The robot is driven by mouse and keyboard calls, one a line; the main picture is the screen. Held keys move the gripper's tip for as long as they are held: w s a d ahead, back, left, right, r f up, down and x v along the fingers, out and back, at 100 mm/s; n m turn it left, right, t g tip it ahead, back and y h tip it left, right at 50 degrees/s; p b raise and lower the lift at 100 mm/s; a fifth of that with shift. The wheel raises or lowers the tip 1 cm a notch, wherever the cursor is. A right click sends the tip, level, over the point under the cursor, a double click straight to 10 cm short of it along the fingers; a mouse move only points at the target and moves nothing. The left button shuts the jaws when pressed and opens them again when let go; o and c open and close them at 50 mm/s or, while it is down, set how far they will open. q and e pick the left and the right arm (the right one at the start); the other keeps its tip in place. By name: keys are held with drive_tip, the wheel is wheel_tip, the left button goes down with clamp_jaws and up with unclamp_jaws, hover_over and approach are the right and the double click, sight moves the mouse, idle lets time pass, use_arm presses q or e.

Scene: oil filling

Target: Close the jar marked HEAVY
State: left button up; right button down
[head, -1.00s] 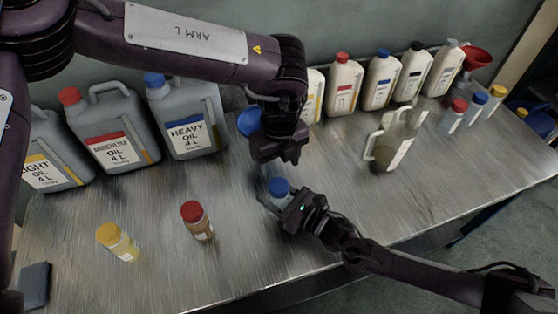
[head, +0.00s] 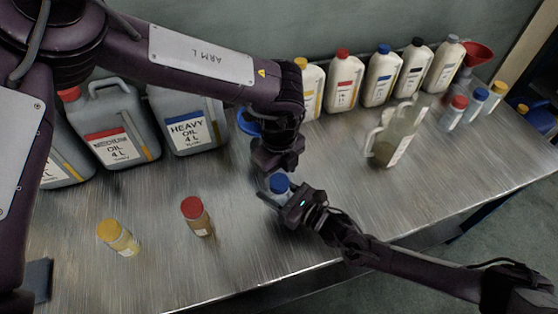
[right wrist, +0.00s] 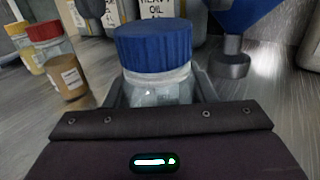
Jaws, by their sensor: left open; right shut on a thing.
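A small clear jar with a blue lid (head: 279,183) stands on the metal table. In the right wrist view its ribbed blue lid (right wrist: 153,46) sits level on the neck, with a pale ring below it. I cannot tell how tight it is, and its label is hidden. My right gripper (head: 277,198) is shut on the jar from the front, its fingers at either side of the glass. My left gripper (head: 277,168) is open and points down just above and behind the lid, apart from it as far as I can see.
The large HEAVY can (head: 188,130) and red-capped can (head: 118,135) stand behind. A blue funnel (right wrist: 243,15) is close behind the jar. A red-lidded jar (head: 197,215) and yellow-lidded jar (head: 118,238) stand left. A pitcher (head: 392,145) and several bottles are right.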

use_arm(q)
drive_tip(key=shift+f, duration=1.4)
drive_tip(key=shift+c, duration=0.2)
drive_tip(key=c, duration=1)
drive_tip(key=m, duration=0.3)
drive_tip(key=shift+m, duration=0.4)
drive_tip(key=m, duration=1.1)
drive_tip(key=o, duration=1.2)
drive_tip(key=shift+c, duration=0.2)
